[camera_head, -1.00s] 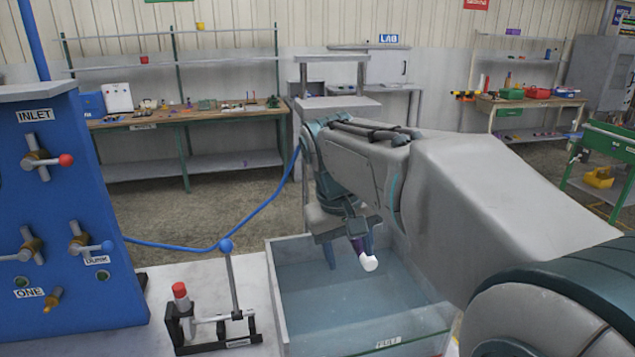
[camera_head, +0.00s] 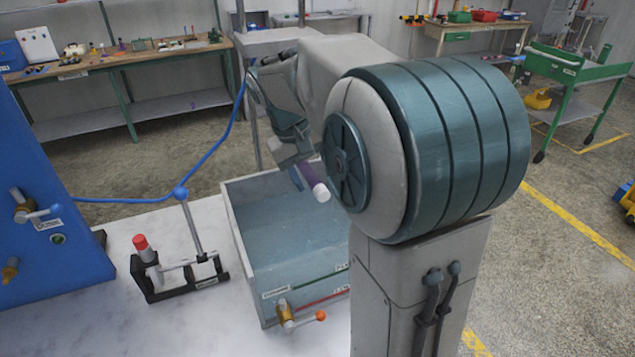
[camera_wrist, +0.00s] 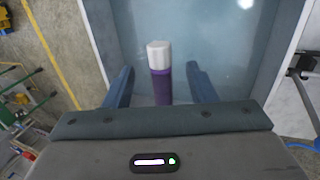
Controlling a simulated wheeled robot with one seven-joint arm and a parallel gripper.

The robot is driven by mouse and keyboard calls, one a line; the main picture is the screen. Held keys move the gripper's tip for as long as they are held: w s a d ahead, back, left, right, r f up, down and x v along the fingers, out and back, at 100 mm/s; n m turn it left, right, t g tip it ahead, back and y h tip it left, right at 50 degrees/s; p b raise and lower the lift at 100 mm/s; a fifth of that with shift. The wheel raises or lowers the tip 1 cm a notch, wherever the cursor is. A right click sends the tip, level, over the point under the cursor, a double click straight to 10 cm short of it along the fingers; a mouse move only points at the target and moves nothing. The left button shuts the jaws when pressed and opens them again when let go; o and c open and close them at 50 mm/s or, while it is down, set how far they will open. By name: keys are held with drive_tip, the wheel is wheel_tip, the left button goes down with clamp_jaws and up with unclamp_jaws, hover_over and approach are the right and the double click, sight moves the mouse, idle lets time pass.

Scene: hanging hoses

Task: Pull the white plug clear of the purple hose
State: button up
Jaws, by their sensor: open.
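The white plug (camera_head: 321,192) sits at the end of the purple hose (camera_head: 306,174), over the water tank (camera_head: 262,310). In the wrist view the white plug (camera_wrist: 159,54) caps the purple hose (camera_wrist: 162,87), which passes between the two fingers of my gripper (camera_wrist: 160,68). The fingers are open, with a gap on each side of the hose. The plug reaches out beyond the fingertips. In the head view my gripper (camera_head: 298,170) is partly hidden by the hose and my own arm. The rest of the hose is hidden.
A blue panel (camera_head: 40,190) with valves stands at the left. A tap (camera_head: 288,315) is on the tank's front.

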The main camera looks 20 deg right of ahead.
sight(322, 192)
drive_tip(key=shift+x, duration=2.05)
drive_tip(key=shift+c, duration=0.2)
drive_tip(key=c, duration=1)
drive_tip(key=shift+s, duration=0.1)
drive_tip(key=shift+s, duration=0.65)
drive_tip(key=shift+s+b, duration=0.65)
drive_tip(key=shift+s, duration=1.55)
drive_tip(key=shift+r, duration=0.15)
drive_tip(key=shift+s+r+p, duration=0.9)
drive_tip(key=shift+s+r, duration=0.45)
drive_tip(key=shift+s, duration=0.15)
